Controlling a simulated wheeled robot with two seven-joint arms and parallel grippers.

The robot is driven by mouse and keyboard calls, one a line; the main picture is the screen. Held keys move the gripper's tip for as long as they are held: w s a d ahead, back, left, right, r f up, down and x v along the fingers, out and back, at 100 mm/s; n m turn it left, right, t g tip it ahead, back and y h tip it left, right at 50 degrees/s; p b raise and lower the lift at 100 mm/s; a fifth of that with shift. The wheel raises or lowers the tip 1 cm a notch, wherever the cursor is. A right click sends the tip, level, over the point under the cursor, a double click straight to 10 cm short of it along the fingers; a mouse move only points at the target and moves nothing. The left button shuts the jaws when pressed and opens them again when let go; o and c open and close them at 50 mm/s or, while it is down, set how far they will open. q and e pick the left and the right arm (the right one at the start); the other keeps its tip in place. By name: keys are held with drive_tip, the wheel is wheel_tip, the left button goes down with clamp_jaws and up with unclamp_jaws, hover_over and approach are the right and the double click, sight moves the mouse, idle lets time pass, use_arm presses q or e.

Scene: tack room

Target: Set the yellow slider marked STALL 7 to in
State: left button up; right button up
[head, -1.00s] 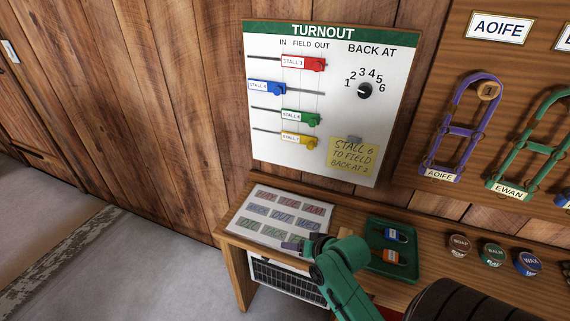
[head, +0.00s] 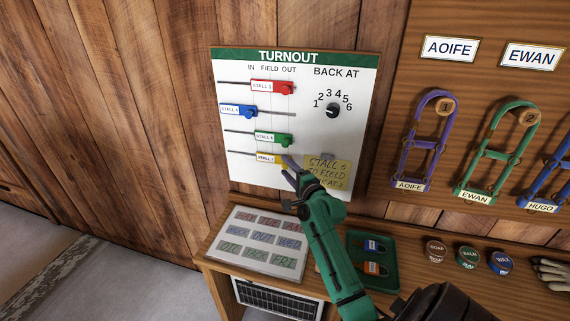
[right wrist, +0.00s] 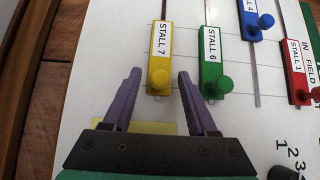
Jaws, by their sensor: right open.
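The yellow slider marked STALL 7 (head: 265,158) is the lowest on the TURNOUT board (head: 350,85). It sits toward the OUT end of its track. In the right wrist view the yellow slider (right wrist: 162,45) shows its label and its round knob (right wrist: 160,79). My right gripper (head: 288,166) is at the lower part of the board, by the slider's knob end. In the right wrist view my right gripper (right wrist: 160,75) is open, with one purple finger on each side of the knob. I cannot tell whether either finger touches. My left gripper is not in view.
The green STALL 6 slider (right wrist: 212,60) lies close beside my right gripper's finger. The blue slider (head: 238,111) and red slider (head: 272,87) are above. A yellow note (head: 335,165) is on the board. A shelf holds a label sheet (head: 240,250) and a green tray (head: 385,285).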

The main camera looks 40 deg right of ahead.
drive_tip(key=shift+w+d, duration=0.2)
drive_tip(key=shift+w, duration=0.45)
clamp_jaws()
drive_tip(key=shift+f, duration=0.1)
idle(0.8)
